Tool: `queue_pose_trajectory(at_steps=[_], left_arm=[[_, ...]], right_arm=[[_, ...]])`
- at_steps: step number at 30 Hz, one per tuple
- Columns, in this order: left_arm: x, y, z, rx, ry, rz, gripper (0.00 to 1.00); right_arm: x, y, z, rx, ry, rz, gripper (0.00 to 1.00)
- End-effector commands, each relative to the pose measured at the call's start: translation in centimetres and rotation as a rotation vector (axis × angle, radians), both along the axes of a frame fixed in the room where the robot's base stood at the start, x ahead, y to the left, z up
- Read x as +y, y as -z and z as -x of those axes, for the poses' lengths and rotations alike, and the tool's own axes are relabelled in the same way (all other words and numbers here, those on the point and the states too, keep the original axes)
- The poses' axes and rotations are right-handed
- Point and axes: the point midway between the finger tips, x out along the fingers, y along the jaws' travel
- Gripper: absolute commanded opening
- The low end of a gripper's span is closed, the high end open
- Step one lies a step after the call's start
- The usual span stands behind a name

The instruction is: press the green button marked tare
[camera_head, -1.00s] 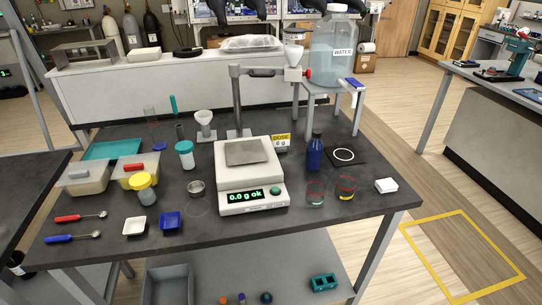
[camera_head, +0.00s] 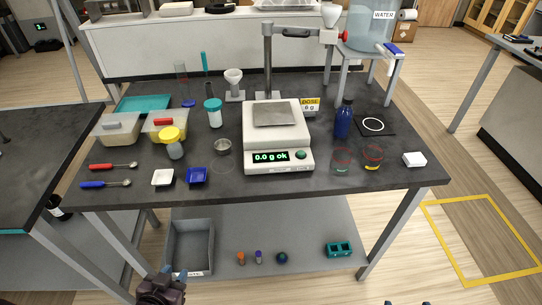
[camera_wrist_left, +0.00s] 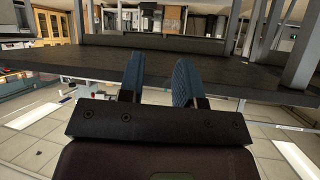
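The green button (camera_head: 301,155) is on the front of the white scale (camera_head: 279,135), right of its lit display (camera_head: 271,157), which reads "0.0 g ok". The scale's weighing plate (camera_head: 274,114) is bare. My left gripper (camera_head: 174,273) is low at the bottom of the head view, in front of the table and well away from the button. In the left wrist view its two blue fingers (camera_wrist_left: 160,82) stand apart with nothing between them. Only small dark tips, perhaps of my right gripper, show at the bottom edge of the head view; their state is unclear.
The dark table (camera_head: 300,190) holds a blue bottle (camera_head: 343,120), glass dishes (camera_head: 342,160), a yellow-lidded jar (camera_head: 172,143), a metal cup (camera_head: 222,146) and a blue tray (camera_head: 197,176) around the scale. A grey bin (camera_head: 192,245) is on the shelf below. The table's front strip is clear.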

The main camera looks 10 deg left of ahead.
Motion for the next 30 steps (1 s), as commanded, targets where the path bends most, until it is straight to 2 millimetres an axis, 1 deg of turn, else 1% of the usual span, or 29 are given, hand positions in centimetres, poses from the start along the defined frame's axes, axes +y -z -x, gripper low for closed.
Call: queue_pose_trajectory(at_steps=[1,3,6,12,18,30], left_arm=[[0.00,-0.02,-0.06,-0.001,0.000,0.000,0.24],[-0.01,-0.05,-0.10,-0.002,0.001,-0.001,0.13],[-0.01,-0.04,-0.11,-0.002,0.000,0.000,0.00],[0.00,-0.02,-0.08,-0.001,0.001,-0.001,0.00],[0.02,0.05,0.04,0.001,0.000,0.000,0.00],[0.09,0.25,0.44,0.009,-0.002,0.000,0.00]], right_arm=[[0.02,-0.04,-0.10,-0.002,0.000,0.000,0.82],[0.04,-0.11,-0.23,-0.004,-0.002,0.000,0.82],[0.08,-0.24,-0.49,-0.009,-0.003,-0.001,0.82],[0.15,-0.45,-0.90,-0.017,-0.006,0.000,0.82],[0.15,-0.45,-0.88,-0.017,-0.006,0.000,0.82],[0.00,0.00,0.00,0.000,0.000,0.000,0.82]])
